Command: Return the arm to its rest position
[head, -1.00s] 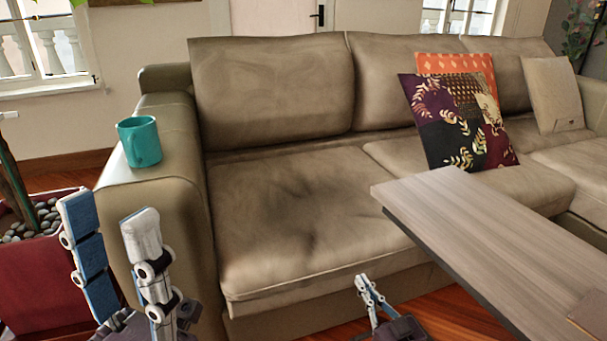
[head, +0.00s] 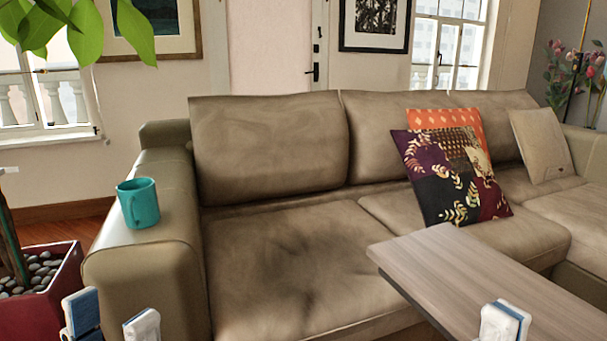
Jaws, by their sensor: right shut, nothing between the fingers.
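My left gripper (head: 111,319) shows at the bottom left, only its fingertips in frame. The two fingers are apart with nothing between them, so it is open. It is in front of the sofa's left arm and beside the red planter. My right gripper (head: 504,321) shows at the bottom right, over the near part of the table in the picture. Its fingers are together and hold nothing. The rest of both arms is out of frame.
A teal mug (head: 138,203) stands on the arm of the brown sofa (head: 270,150). A wooden table (head: 450,270) fills the lower right. A red planter (head: 45,312) with pebbles is at the lower left.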

